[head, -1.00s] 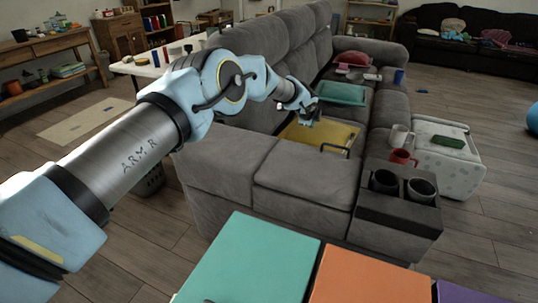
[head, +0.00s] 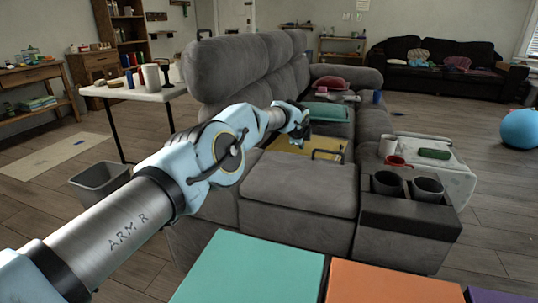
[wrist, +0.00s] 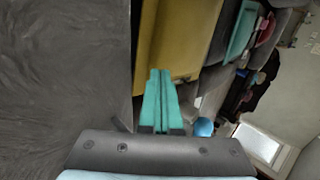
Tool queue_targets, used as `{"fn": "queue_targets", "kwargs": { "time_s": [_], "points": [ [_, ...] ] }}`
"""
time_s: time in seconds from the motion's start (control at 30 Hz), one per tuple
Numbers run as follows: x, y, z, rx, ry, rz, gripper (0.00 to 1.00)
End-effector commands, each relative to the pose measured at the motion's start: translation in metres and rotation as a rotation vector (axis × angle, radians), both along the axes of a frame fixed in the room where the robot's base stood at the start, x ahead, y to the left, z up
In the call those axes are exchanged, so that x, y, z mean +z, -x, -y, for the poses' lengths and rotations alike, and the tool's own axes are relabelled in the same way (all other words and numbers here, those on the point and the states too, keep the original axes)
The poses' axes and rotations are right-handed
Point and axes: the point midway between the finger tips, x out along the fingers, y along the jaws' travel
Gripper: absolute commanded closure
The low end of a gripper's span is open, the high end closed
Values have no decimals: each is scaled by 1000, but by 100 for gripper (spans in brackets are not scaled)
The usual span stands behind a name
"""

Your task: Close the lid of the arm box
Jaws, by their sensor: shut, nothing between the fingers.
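The near arm of the grey sofa is a wide box with a padded grey lid (head: 298,185). The lid looks flat or nearly so, with a seam under its front edge; I cannot tell whether it is fully shut. My gripper (head: 303,132) is beyond the lid, near the sofa back and above the yellow tray (head: 280,143). In the wrist view, my gripper's teal fingers (wrist: 160,76) are together and empty, over the edge of the yellow tray (wrist: 185,38). A grey padded surface (wrist: 65,75) fills the left, apart from the fingertips.
A cup-holder block (head: 410,205) forms the front of the sofa arm. A black handle (head: 328,155) stands by the yellow tray. A teal tray (head: 325,112) lies farther along the seat. Teal (head: 250,270) and orange (head: 395,282) boxes are close in front.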

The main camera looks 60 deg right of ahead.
Motion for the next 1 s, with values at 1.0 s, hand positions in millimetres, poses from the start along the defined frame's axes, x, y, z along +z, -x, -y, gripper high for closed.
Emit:
{"fn": "queue_targets", "kwargs": {
  "time_s": [1.0],
  "points": [
    [15,4,-10,-2,0,4,100]
  ]
}}
